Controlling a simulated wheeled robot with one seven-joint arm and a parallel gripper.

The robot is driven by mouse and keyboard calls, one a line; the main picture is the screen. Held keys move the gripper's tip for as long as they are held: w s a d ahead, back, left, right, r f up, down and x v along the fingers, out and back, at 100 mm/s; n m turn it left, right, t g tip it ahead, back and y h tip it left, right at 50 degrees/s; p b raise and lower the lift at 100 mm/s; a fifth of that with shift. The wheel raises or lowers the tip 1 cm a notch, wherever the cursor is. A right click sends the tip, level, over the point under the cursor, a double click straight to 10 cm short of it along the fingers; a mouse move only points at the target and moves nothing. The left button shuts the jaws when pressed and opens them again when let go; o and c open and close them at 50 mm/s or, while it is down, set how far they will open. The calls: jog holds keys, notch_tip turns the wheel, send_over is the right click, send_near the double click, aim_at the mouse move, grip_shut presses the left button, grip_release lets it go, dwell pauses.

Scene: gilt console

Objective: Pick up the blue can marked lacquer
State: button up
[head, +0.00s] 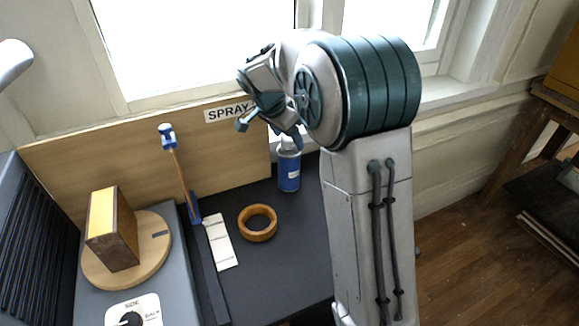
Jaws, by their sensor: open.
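A blue can (289,172) stands upright on the dark tabletop, close to the wooden back panel, in the head view. It has a pale top and a small light label that is too small to read. My gripper (270,134) is above the can and a little to its left, with its fingers apart and nothing seen between them. The fingers overlap the top of the can in the picture, so I cannot tell how much height lies between them. My arm stands just right of the can.
A wooden ring (257,236) and a white card strip (221,242) lie on the dark table (285,270). A blue-ended rod (181,175) rises at the left. A wooden block (112,229) sits on a round board (156,262). A panel (110,150) marked SPRAY stands behind.

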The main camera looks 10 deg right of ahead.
aim_at(289, 166)
jog(key=x, duration=0.2)
jog(key=p+x, duration=0.1)
jog(key=x, duration=0.1)
jog(key=shift+a+f, duration=0.1)
jog(key=shift+f, duration=0.35)
jog(key=c, duration=1.4)
jog(key=shift+w+r, duration=0.1)
grip_shut()
jog(key=shift+r, duration=0.1)
